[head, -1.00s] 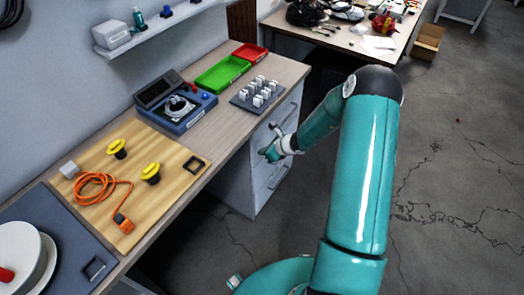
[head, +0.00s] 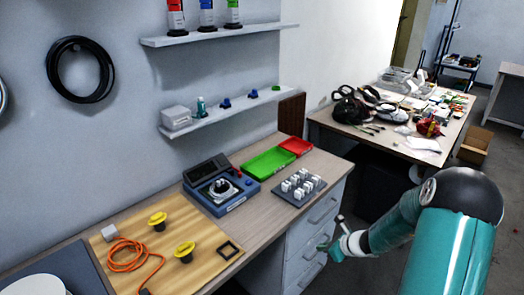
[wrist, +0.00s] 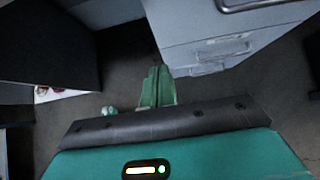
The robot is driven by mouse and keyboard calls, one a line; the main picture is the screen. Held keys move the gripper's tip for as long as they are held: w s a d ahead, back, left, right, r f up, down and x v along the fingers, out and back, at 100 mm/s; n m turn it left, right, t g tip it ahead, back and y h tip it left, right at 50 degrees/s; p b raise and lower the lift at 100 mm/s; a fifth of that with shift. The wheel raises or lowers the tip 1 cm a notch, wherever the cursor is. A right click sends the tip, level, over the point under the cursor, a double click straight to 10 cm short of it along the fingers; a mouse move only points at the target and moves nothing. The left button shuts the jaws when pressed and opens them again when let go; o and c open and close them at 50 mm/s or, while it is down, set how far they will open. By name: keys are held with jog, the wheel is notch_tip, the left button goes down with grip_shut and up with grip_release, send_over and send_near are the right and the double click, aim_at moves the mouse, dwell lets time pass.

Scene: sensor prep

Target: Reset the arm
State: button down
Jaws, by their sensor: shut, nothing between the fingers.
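My teal arm reaches in from the lower right in the head view. My gripper (head: 332,249) is in front of the workbench's drawers (head: 312,236), beside the bench and below its top. In the wrist view my gripper (wrist: 157,88) points past the drawer front, with its fingers together and nothing between them.
The workbench (head: 262,216) holds a blue device (head: 221,187), a green tray (head: 268,163), a red tray (head: 296,146), a grey block of white pieces (head: 299,187), and a wooden board (head: 205,243) with yellow knobs and an orange cable. A cluttered table (head: 440,143) stands behind.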

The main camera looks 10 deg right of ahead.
jog(key=s+a+r+n+g, duration=0.1)
jog(key=s+a+r+n, duration=0.3)
jog(key=a+r+n, duration=0.45)
jog(key=s+a+r+n+g, duration=0.1)
jog(key=s+a+r+n, duration=0.2)
jog(key=r+n, duration=0.55)
jog(key=s+a+r+n+h, duration=0.2)
jog(key=s+r+n+h, duration=0.3)
jog(key=s+r+n, duration=0.6)
jog(key=s+r, duration=0.4)
jog(key=s, duration=0.4)
jog(key=shift+s+a+r+t+h, duration=0.2)
jog(key=shift+s+a+t+h, duration=0.1)
jog(key=shift+a, duration=0.05)
